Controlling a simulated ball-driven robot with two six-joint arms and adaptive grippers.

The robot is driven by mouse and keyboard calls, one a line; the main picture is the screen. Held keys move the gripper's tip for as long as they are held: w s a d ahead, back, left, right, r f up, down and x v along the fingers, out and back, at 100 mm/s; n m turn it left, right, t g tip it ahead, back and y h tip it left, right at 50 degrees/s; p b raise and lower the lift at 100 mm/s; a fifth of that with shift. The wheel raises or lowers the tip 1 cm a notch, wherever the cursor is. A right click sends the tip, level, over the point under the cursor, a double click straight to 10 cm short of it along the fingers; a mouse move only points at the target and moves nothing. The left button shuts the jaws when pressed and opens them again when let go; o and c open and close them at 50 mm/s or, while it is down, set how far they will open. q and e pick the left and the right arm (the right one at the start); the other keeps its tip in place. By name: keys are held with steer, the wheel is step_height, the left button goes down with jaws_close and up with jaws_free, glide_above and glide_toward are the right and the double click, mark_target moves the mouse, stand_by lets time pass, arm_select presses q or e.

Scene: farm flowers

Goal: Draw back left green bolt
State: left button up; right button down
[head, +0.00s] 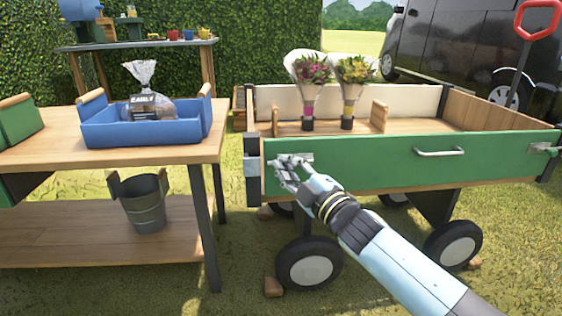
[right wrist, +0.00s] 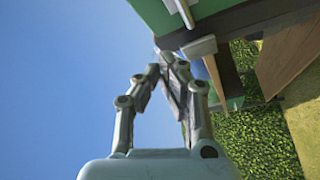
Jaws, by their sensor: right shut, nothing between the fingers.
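The green drop side (head: 400,160) of the garden cart is upright along the cart's near side. The left bolt (head: 306,157) is a pale metal fitting at its left end, partly hidden behind my right gripper (head: 279,165). A grey metal keeper (head: 252,167) sits on the corner post just left of it. My right gripper is shut and empty at the bolt; I cannot tell whether it touches. In the right wrist view my fingertips (right wrist: 164,66) are together just below a grey metal fitting (right wrist: 200,46). My left gripper is not in view.
A wooden table (head: 60,155) with a blue tray (head: 140,133) stands left of the cart. Two wrapped bouquets (head: 310,80) stand in the cart. The drop side also has a handle (head: 438,153) and a right bolt (head: 541,148). Wheels rest on grass.

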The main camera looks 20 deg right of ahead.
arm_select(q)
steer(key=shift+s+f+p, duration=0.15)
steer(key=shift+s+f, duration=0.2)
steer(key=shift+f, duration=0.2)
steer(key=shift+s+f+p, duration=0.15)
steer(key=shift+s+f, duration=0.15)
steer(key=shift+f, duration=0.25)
arm_select(e)
steer(key=d+v, duration=0.1)
steer(key=v, duration=0.7)
steer(key=shift+f, duration=0.2)
